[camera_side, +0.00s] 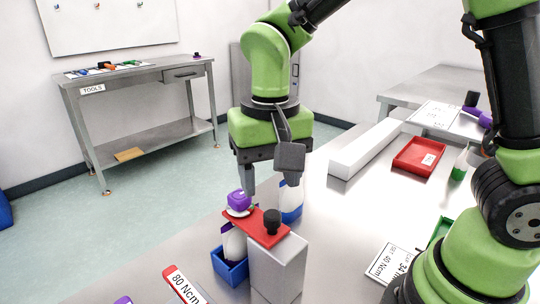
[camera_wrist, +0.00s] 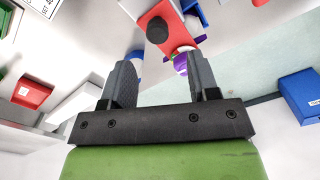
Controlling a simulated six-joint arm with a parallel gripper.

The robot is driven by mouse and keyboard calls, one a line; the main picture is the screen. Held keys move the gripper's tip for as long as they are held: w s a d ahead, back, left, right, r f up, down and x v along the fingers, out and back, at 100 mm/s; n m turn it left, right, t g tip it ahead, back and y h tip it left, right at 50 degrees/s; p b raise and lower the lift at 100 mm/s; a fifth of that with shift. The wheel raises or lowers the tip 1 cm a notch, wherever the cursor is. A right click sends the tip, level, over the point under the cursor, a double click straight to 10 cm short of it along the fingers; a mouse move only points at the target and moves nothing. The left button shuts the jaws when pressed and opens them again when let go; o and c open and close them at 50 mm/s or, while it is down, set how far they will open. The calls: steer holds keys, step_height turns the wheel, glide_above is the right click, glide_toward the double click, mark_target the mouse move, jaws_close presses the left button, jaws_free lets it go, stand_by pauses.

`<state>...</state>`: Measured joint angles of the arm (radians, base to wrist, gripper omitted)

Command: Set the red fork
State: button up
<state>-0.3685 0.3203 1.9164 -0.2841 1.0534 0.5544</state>
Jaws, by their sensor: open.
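The red fork (camera_side: 262,231) is a flat red plate on top of a grey block (camera_side: 278,270), with a black knob (camera_side: 272,221) on it. Its left end reaches to a white bottle with a purple cap (camera_side: 238,200); whether it touches the bottle is unclear. In the wrist view the red fork (camera_wrist: 178,36), the black knob (camera_wrist: 157,30) and the purple cap (camera_wrist: 181,64) lie beyond the fingers. My gripper (camera_side: 268,188) points down, open and empty, above and behind the fork. It also shows in the wrist view (camera_wrist: 160,62), fingers wide apart.
A blue holder (camera_side: 231,270) stands under the capped bottle, and a white and blue container (camera_side: 291,203) stands close below my right finger. A long white box (camera_side: 365,150) and a red tray (camera_side: 418,156) lie further right. A labelled red strip (camera_side: 182,284) is at the front.

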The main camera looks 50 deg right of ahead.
steer(key=shift+r, duration=1.85)
steer(key=s+d+r+t+y, duration=0.1)
steer(key=s+d+r+t, duration=0.2)
steer(key=s, duration=0.3)
steer(key=s+d+r+n+t+y, duration=0.1)
steer(key=s+d+r+t, duration=0.2)
steer(key=s+d+t, duration=0.1)
steer(key=shift+s+d, duration=0.15)
steer(key=shift+s, duration=0.7)
stand_by(4.3)
